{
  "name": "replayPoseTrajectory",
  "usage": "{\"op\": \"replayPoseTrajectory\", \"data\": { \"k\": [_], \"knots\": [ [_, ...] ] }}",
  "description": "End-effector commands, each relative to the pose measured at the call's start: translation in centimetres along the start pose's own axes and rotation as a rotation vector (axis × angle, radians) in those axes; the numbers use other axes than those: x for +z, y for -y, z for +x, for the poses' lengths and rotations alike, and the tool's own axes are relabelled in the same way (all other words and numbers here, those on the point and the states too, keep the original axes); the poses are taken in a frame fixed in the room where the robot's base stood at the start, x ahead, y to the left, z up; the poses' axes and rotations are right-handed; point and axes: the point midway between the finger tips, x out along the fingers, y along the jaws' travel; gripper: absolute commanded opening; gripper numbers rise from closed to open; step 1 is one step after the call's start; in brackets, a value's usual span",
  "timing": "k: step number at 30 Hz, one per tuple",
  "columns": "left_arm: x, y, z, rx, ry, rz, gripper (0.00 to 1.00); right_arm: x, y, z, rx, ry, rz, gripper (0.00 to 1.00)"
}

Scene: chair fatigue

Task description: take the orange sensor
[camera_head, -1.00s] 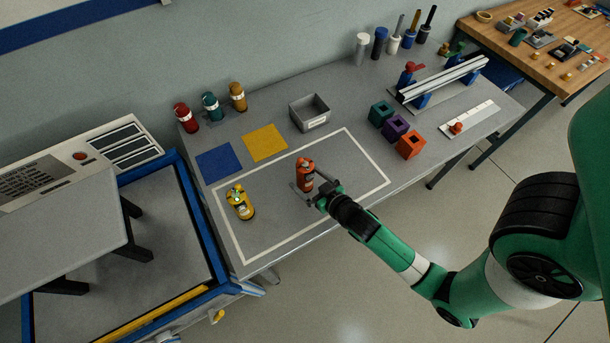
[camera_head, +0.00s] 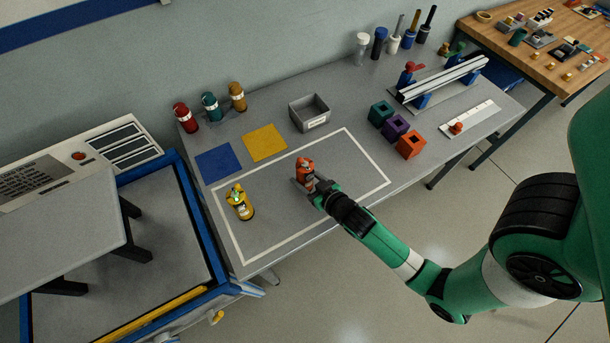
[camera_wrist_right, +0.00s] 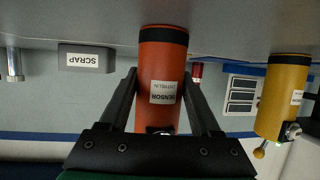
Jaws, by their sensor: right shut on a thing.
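The orange sensor (camera_head: 304,167) is a short cylinder inside the white-outlined area of the grey table. My right gripper (camera_head: 308,181) is at it from the front right, with its fingers closed on either side. In the right wrist view the sensor (camera_wrist_right: 162,75) with its white label sits between the two fingers of the right gripper (camera_wrist_right: 160,88). I cannot tell whether its base touches the table. My left gripper is not in view.
A yellow sensor (camera_head: 240,203) stands to the left in the same area. Blue (camera_head: 218,162) and yellow (camera_head: 264,142) squares lie behind, with a grey bin (camera_head: 309,113). Teal, purple and orange blocks (camera_head: 410,145) stand to the right. The outlined area's front is clear.

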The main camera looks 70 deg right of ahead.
Motion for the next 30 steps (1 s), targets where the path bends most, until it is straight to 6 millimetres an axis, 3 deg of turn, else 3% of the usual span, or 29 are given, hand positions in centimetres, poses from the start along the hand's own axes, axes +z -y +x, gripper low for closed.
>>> {"op": "replayPoseTrajectory", "data": {
  "k": [8,13,20,24,30],
  "knots": [
    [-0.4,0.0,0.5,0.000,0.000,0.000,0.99,-0.9,0.0,-0.4,0.000,-0.002,0.001,0.01],
    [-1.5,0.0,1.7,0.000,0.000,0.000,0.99,-3.6,0.0,-1.4,0.000,-0.004,0.000,0.01],
    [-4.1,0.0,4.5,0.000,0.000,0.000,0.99,-7.6,-1.8,-8.7,0.004,0.000,0.003,0.01],
    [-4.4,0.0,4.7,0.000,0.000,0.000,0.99,-7.0,-3.5,-13.2,0.011,0.003,0.010,0.01],
    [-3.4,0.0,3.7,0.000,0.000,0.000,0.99,-6.4,-4.5,-15.7,0.015,0.007,0.011,0.01]
  ]
}}
